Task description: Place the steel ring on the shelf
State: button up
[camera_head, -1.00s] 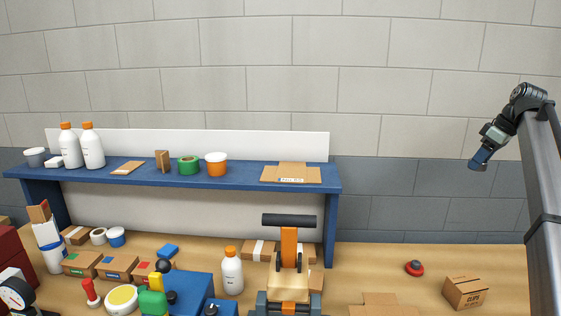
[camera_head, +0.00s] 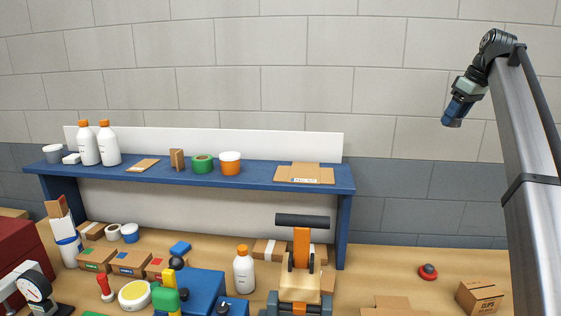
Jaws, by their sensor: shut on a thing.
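My gripper (camera_head: 452,121) is at the upper right, in front of the grey wall, well right of and above the shelf. It points down and left. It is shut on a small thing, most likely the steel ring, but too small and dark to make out. No steel ring shows plainly elsewhere. The blue shelf (camera_head: 256,180) stands over the back of the bench. Its clear top lies between the orange tub and the flat cardboard, with another gap left of the small brown block.
The shelf holds white bottles (camera_head: 88,147), a brown block (camera_head: 177,159), a green tape roll (camera_head: 203,165), an orange tub (camera_head: 230,165) and flat cardboard (camera_head: 305,174). Below are a tape dispenser (camera_head: 302,250), a white bottle (camera_head: 244,271), a red button (camera_head: 428,271) and a carton (camera_head: 480,297).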

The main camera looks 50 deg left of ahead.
jog(key=s+a, duration=1.2)
jog(key=a, duration=0.2)
jog(key=m, duration=0.2)
send_over(259, 174)
jog(key=shift+t, duration=0.4)
jog(key=shift+s+d+f, duration=0.1)
jog(key=shift+d+f, duration=0.05)
jog(key=shift+f, duration=2.35)
jog(key=shift+w+d+f, duration=0.1)
jog(key=shift+d+f, duration=0.1)
jog(key=shift+f, duration=2.25)
jog(key=shift+s+d+f, duration=0.1)
jog(key=shift+d+f, duration=0.05)
jog(key=shift+f, duration=2.35)
jog(key=o, duration=1)
jog(key=shift+f, duration=0.1)
jog(key=shift+c, duration=0.2)
